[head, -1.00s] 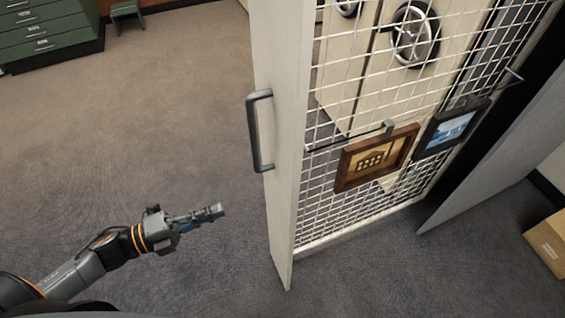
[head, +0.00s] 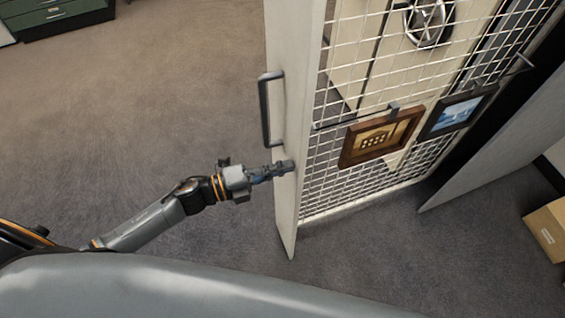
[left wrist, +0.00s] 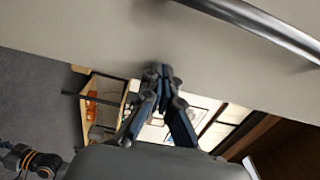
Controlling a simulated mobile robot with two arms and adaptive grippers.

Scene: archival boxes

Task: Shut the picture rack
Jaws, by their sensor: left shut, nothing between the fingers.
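The picture rack (head: 287,205) is a tall pale panel with white wire mesh behind it, pulled out from a cabinet. A grey bar handle (head: 264,110) is on its front face. Two framed pictures hang on the mesh, one with a brown frame (head: 381,137) and one with a dark frame (head: 458,112). My left gripper (head: 288,166) is shut and empty, with its tips at the rack's front face below the handle. In the left wrist view the fingertips (left wrist: 159,72) are close to the pale face (left wrist: 120,35), and the handle (left wrist: 265,25) crosses the top right. Contact is unclear. My right gripper is out of view.
A pale panel (head: 490,150) stands to the right of the rack. A cardboard box (head: 548,230) lies on the floor at the right edge. Green drawers (head: 60,15) stand at the far left. The carpet (head: 130,110) left of the rack is clear.

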